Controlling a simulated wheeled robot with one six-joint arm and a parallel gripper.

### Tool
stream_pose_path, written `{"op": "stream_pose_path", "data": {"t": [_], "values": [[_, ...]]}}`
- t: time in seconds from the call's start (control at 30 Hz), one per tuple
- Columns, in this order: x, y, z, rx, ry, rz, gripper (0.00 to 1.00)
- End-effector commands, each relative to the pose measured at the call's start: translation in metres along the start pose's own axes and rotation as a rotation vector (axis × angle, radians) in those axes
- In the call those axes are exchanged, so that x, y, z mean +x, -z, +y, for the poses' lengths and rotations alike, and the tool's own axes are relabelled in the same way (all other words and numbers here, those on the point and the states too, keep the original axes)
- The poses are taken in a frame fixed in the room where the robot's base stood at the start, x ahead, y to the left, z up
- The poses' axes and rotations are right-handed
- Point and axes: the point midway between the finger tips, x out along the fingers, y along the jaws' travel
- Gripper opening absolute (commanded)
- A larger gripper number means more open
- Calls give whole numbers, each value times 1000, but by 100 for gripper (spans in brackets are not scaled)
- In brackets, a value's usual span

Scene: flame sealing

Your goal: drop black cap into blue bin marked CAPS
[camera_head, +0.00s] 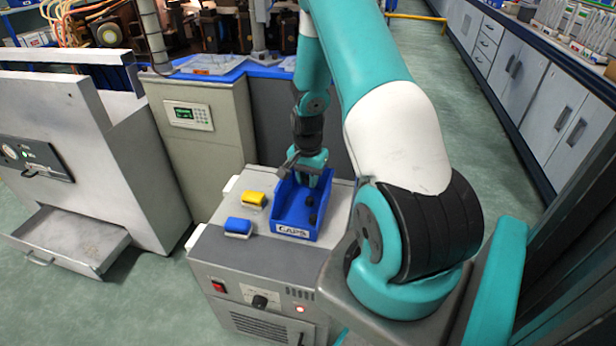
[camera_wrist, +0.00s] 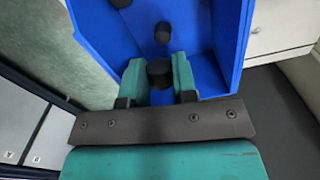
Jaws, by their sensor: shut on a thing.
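The blue bin marked CAPS (camera_head: 281,212) stands on top of a grey cabinet, its label facing the front. My gripper (camera_head: 314,180) is over the back part of the bin, pointing down. In the wrist view my gripper (camera_wrist: 159,75) is shut on a black cap (camera_wrist: 159,73), held between the two teal fingers above the bin. Other black caps lie in the bin, one (camera_wrist: 162,32) beyond the fingertips and one (camera_wrist: 120,3) at the picture's top edge. The blue bin (camera_wrist: 232,40) fills much of that view. The held cap cannot be made out in the head view.
A yellow block (camera_head: 254,199) and a blue block (camera_head: 238,227) sit on the cabinet top (camera_head: 262,253) left of the bin. A grey machine with an open drawer (camera_head: 75,238) is at the left.

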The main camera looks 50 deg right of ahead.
Motion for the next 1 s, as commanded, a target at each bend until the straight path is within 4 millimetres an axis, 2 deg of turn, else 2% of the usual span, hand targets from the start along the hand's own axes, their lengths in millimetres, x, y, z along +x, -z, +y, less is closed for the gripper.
{"op": "stream_pose_path", "data": {"t": [0.17, 0.2, 0.3, 0.33, 0.57, 0.7, 0.87, 1.0], "values": [[-1, 0, 0, 0, 0, 0, 5], [-1, 0, 0, 0, 0, 0, 29], [0, 0, 0, 0, 0, 0, 52], [0, 0, 0, 0, 0, 0, 56], [-1, 0, 0, 0, 0, 0, 56], [-8, 0, 0, 0, 0, 1, 56], [-37, 1, -1, 0, 3, 3, 56], [-74, 1, -1, 0, 3, 4, 56]]}}
